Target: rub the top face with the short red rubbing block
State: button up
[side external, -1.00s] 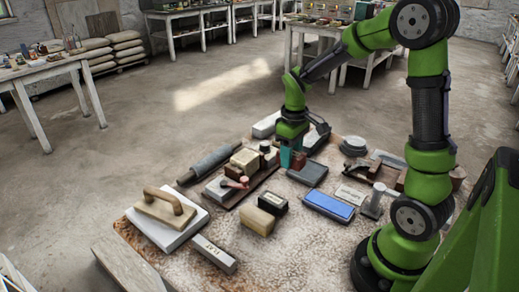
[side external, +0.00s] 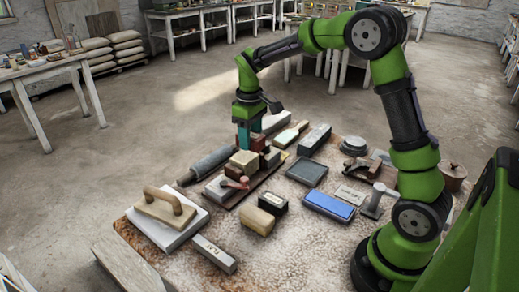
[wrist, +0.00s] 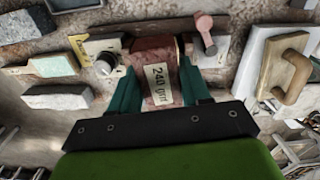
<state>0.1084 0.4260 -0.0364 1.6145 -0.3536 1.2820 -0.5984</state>
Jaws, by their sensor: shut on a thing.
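My gripper (side external: 251,138) is shut on a short red block (wrist: 157,80). In the wrist view the block sits between the two teal fingers and bears a label reading "240 grit". In the side view the fingers largely hide the block. The gripper is at the far end of a wooden board (side external: 269,171), behind a cream block (side external: 245,160) and a darker brown one.
A dark roller (side external: 207,164) lies left of the board. A wooden float (side external: 164,207) rests on a white slab at front left. A yellow block (side external: 257,221), a blue-topped block (side external: 329,206) and a dark flat block (side external: 307,173) stand to the right. Bare tabletop shows at the front.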

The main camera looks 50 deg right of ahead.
aim_at(244, 160)
jog(key=shift+w+a+r, duration=0.2)
jog(key=shift+w+r, duration=0.35)
jog(key=shift+w+a+r, duration=0.15)
jog(key=shift+w+r, duration=0.35)
jog(key=shift+r, duration=0.05)
jog(key=shift+r+m, duration=0.15)
jog(key=shift+m, duration=0.15)
jog(key=shift+s+f, duration=0.15)
jog(key=shift+f, duration=3.15)
jog(key=shift+f, duration=0.4)
